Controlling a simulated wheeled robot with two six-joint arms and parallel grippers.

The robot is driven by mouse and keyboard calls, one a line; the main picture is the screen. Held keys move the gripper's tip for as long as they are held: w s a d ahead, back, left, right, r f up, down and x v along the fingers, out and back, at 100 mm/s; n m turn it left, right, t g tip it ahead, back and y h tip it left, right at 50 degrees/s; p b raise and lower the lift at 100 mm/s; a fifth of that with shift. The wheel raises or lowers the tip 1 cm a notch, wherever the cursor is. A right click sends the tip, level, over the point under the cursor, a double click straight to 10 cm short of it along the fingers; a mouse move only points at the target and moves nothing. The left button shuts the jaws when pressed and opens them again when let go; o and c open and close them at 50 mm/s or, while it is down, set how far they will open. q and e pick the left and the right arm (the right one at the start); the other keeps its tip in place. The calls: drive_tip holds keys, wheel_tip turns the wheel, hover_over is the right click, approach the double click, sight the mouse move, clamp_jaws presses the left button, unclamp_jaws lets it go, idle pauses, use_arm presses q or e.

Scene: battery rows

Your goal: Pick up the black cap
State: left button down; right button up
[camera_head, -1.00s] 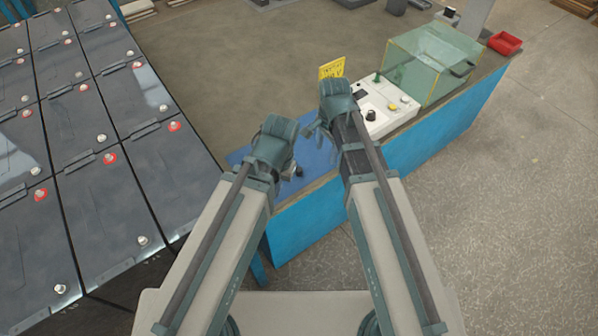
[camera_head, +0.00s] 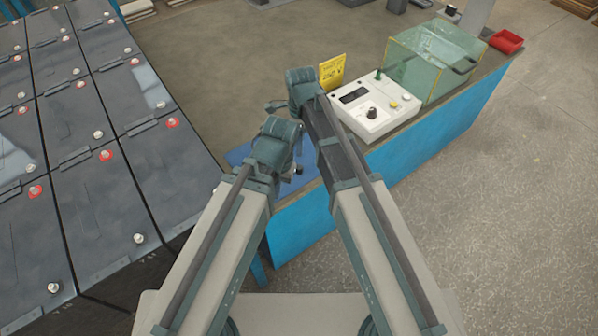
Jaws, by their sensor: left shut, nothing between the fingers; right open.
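I cannot make out a black cap for certain. My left gripper (camera_head: 296,170) is low over the blue mat (camera_head: 240,154) at the near end of the workbench. Its fingers are mostly hidden by its own wrist, and it looks shut and empty. My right gripper (camera_head: 274,106) is higher and farther out, left of the white instrument box. Its wrist covers most of it, but it is open and holds nothing I can see.
On the blue bench (camera_head: 400,160) stand a white instrument box (camera_head: 378,118) with a dark knob, a yellow sign (camera_head: 332,72), a clear greenish case (camera_head: 432,62) and a red tray (camera_head: 506,41). Rows of dark batteries (camera_head: 95,205) with terminals fill the left.

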drive_tip(key=b, duration=0.6)
hover_over(299, 167)
drive_tip(key=f, duration=0.6)
drive_tip(key=shift+w+d+f, duration=0.2)
drive_tip(key=shift+w+f, duration=0.1)
drive_tip(key=shift+f, duration=0.05)
drive_tip(key=f+b, duration=0.5)
drive_tip(key=shift+s+a+f, duration=0.1)
drive_tip(key=shift+s+a, duration=0.1)
drive_tip(key=shift+s, duration=0.05)
clamp_jaws()
